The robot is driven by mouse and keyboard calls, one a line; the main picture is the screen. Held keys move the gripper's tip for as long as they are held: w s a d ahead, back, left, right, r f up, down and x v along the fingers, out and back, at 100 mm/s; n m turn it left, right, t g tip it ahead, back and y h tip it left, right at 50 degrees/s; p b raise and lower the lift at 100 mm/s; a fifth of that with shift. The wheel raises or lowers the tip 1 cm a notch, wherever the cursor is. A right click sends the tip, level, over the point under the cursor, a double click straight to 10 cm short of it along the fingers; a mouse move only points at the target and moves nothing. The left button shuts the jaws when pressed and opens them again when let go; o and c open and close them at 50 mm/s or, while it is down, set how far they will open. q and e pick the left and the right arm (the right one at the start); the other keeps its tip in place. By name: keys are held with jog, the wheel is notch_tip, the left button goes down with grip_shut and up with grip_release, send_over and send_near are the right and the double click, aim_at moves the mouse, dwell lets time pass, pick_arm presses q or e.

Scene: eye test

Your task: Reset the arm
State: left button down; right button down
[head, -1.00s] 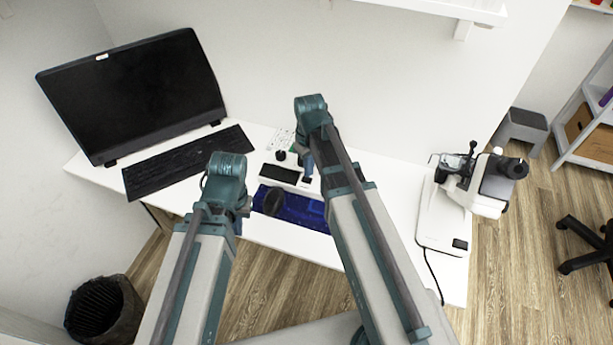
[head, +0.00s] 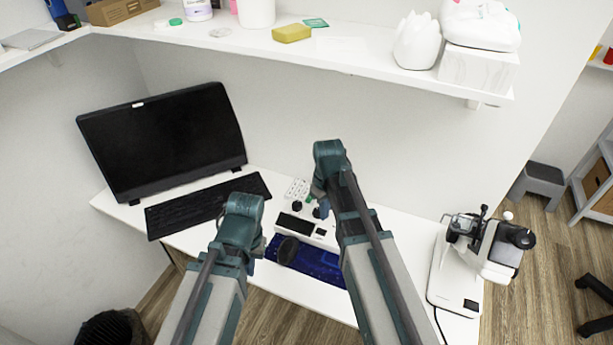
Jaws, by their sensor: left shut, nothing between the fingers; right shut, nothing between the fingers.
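My two arms reach up from the bottom of the head view over the white desk (head: 388,215). The left gripper (head: 258,246) is at the end of the left arm, at the desk's front part, right of the keyboard. It is shut and empty, and its fingers are mostly hidden behind the arm's teal joint. The right gripper (head: 324,207) is beside a small white device (head: 307,229) on the desk. It is shut and empty, mostly hidden behind its own arm. I cannot tell whether either touches anything.
A black monitor (head: 165,140) and keyboard (head: 205,205) are at the left of the desk. A blue mat (head: 318,262) lies at the front. A loaded white shelf (head: 350,55) is above. A dark bin (head: 112,328) is lower left.

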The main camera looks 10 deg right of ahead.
jog(key=s+a+m+h, duration=0.1)
jog(key=s+a, duration=0.9)
jog(key=s, duration=0.4)
jog(key=shift+s+a, duration=0.15)
jog(key=shift+a, duration=0.1)
jog(key=shift+r, duration=0.1)
jog(key=w+d+r+n+p, duration=0.3)
jog(key=w+d, duration=0.1)
jog(key=w, duration=0.3)
jog(key=w+d+r+n+y+p, duration=0.1)
jog(key=w+d+r+n+p, duration=0.3)
jog(key=w, duration=0.3)
jog(key=shift+w, duration=0.35)
jog(key=shift+f, duration=0.1)
notch_tip(320, 180, down, 14)
jog(key=b, duration=1.3)
jog(key=shift+b, duration=0.4)
